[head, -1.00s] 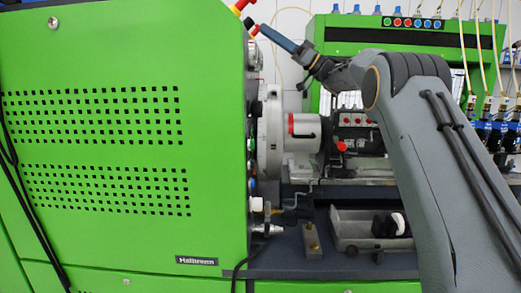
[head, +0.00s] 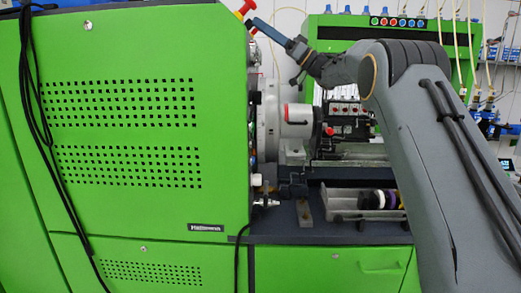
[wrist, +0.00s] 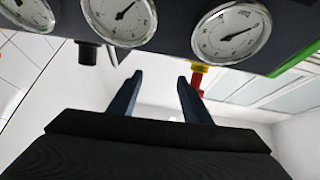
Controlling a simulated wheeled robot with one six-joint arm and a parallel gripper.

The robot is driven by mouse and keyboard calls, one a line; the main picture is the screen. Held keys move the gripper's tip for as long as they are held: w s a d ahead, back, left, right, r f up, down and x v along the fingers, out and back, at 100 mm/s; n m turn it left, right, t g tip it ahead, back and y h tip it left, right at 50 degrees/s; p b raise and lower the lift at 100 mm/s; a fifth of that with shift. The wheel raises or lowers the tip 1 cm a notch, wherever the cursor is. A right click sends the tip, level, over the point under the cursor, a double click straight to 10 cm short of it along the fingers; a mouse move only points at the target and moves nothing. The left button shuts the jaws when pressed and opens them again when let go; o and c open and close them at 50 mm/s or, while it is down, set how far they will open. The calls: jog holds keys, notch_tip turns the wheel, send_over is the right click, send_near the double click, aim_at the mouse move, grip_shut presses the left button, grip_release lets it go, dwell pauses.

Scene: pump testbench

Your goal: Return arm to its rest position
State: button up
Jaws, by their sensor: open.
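My gripper (head: 258,24) is at the upper middle of the head view, raised at the end of my grey arm beside the top right edge of the green cabinet (head: 130,215). In the wrist view its two dark blue fingers (wrist: 160,80) stand apart with nothing between them. A red and yellow knob (head: 246,8) is close to the fingertips in the head view. In the wrist view the knob (wrist: 199,78) shows just beyond the right finger, and I cannot tell whether they touch.
Several round gauges (wrist: 122,15) on a dark panel lie near the fingers. A pump testbench with a white cylinder (head: 297,115) and a tray (head: 340,203) of parts is below the arm. A second green bench (head: 325,40) stands behind. Black cables (head: 40,120) hang on the cabinet.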

jog(key=w+d+f+m+t+h, duration=0.85)
jog(key=m+t+h, duration=0.5)
jog(key=t, duration=0.35)
jog(key=s+d+f+m+g+h, duration=0.1)
jog(key=s+d+f+m+h, duration=0.15)
jog(key=f, duration=0.45)
jog(key=s+d+f+m+g+h, duration=0.1)
jog(key=s+d+f+g+h, duration=0.1)
jog(key=s+d+f+h, duration=0.3)
jog(key=s+f+m+g+h, duration=0.1)
jog(key=f+h, duration=0.1)
jog(key=f, duration=0.6)
jog(key=s+d+f+g+h, duration=0.25)
jog(key=s+f+g, duration=0.45)
jog(key=s+f, duration=1.15)
jog(key=s+f+g, duration=0.4)
jog(key=s, duration=1)
jog(key=s+f+g, duration=0.4)
jog(key=s, duration=0.9)
jog(key=shift+s+f+n+y, duration=0.15)
jog(key=shift+s+n+y, duration=0.2)
jog(key=shift+n, duration=0.05)
jog(key=shift+c, duration=0.4)
